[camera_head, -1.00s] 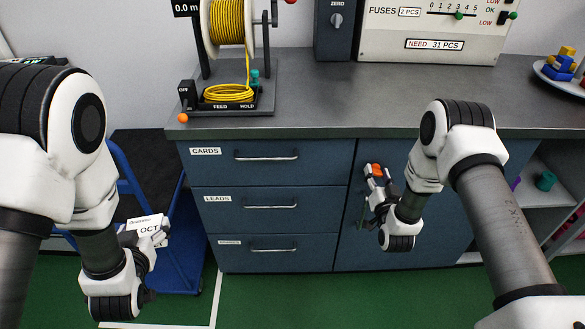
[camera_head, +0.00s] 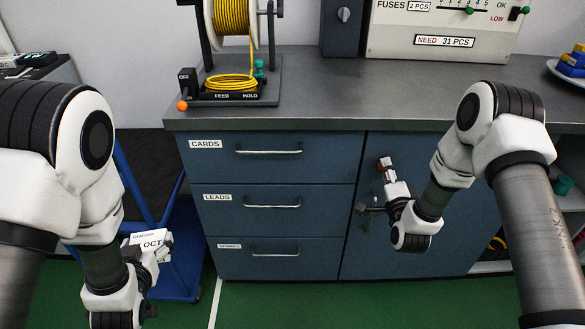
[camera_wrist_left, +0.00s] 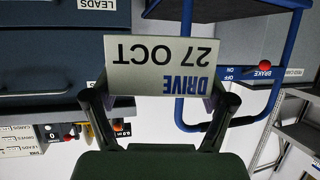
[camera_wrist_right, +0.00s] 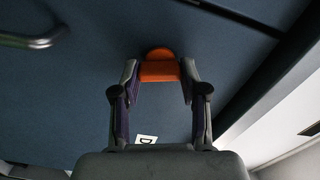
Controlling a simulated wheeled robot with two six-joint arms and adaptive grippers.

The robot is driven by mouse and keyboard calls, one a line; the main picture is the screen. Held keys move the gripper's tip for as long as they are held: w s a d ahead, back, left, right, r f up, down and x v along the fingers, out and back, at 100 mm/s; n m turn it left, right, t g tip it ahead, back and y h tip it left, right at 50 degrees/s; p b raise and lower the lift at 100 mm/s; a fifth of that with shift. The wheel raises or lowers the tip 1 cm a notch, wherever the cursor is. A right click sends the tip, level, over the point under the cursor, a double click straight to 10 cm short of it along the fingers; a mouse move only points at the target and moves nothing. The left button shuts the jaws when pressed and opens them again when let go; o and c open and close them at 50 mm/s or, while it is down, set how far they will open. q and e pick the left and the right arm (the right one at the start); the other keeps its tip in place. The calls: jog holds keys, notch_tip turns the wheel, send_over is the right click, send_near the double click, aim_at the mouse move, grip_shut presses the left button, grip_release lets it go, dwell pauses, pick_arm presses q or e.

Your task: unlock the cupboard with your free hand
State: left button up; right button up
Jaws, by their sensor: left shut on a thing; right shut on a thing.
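The cupboard (camera_head: 440,235) is the dark blue door right of the drawers, and it looks shut. My right gripper (camera_head: 387,166) is in front of its upper left part. In the right wrist view, that gripper (camera_wrist_right: 159,72) is shut on an orange piece (camera_wrist_right: 159,70) with a rounded top. I cannot tell whether this piece is fixed to the door; its far side is hidden. My left gripper (camera_head: 156,245) is shut on a white card (camera_wrist_left: 162,67) reading "DRIVE 27 OCT", low in front of the blue trolley.
Three labelled drawers (camera_head: 265,170) with bar handles are left of the cupboard. A blue trolley (camera_head: 180,265) stands by my left gripper. The worktop (camera_head: 325,95) carries a yellow cable reel (camera_head: 230,20) and a fuse panel (camera_head: 440,40). Open shelves (camera_head: 572,200) are at the right.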

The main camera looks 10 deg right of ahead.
pick_arm(q)
jog(key=shift+f+b, duration=1.2)
jog(key=shift+f, duration=0.35)
pick_arm(e)
jog(key=shift+f+m, duration=0.1)
jog(key=shift+m, duration=1.7)
jog(key=o, duration=1.1)
jog(key=shift+d, duration=0.1)
jog(key=shift+o, duration=0.2)
jog(key=v, duration=1.2)
